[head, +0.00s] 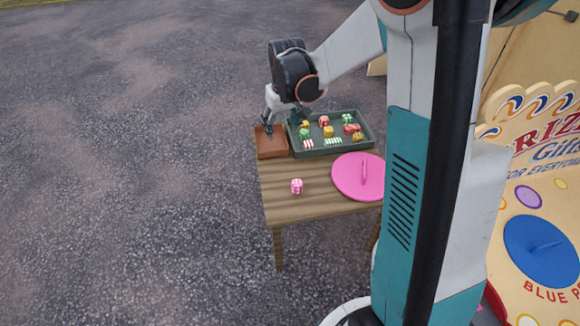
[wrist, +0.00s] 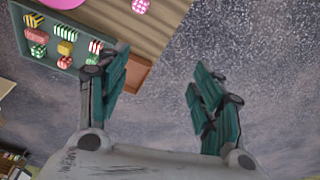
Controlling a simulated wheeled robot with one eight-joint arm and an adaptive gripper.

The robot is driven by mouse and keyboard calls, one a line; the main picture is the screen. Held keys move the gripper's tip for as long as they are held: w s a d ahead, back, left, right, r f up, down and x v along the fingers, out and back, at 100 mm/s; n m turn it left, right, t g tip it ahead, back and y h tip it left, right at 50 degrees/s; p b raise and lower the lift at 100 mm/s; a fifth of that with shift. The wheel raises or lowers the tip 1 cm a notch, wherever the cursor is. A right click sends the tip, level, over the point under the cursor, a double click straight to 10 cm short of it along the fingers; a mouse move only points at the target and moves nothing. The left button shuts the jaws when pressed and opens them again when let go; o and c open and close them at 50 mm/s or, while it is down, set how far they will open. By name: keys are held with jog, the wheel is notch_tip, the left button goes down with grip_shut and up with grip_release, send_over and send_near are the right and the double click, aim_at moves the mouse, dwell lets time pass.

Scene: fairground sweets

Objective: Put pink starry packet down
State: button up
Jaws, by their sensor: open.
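A small pink packet (head: 297,186) with pale marks sits on the bare front part of the wooden table; it also shows at the top edge of the wrist view (wrist: 140,6). Its marks are too small to tell as stars. My gripper (head: 284,122) is at the table's far left, by the brown box and the tray's left end, apart from the pink packet.
A grey-green tray (head: 335,152) holds several coloured packets. A brown box (head: 268,143) stands left of it, its inside unclear. A round pink lid with a handle (head: 350,178) lies in front of the tray. The wooden table (head: 325,208) is clear around the pink packet. A prize board (head: 540,200) stands right.

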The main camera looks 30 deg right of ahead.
jog(key=s+a+r+t, duration=0.1)
jog(key=s+a+r, duration=0.2)
jog(key=s, duration=0.5)
jog(key=s+a+r+t, duration=0.2)
jog(key=s+a+r, duration=0.2)
jog(key=s, duration=0.5)
jog(key=s+a+r+t, duration=0.1)
jog(key=s+a+r, duration=0.2)
jog(key=s, duration=0.5)
jog(key=shift+s+a+r, duration=0.35)
jog(key=shift+r, duration=0.3)
jog(key=shift+d, duration=0.15)
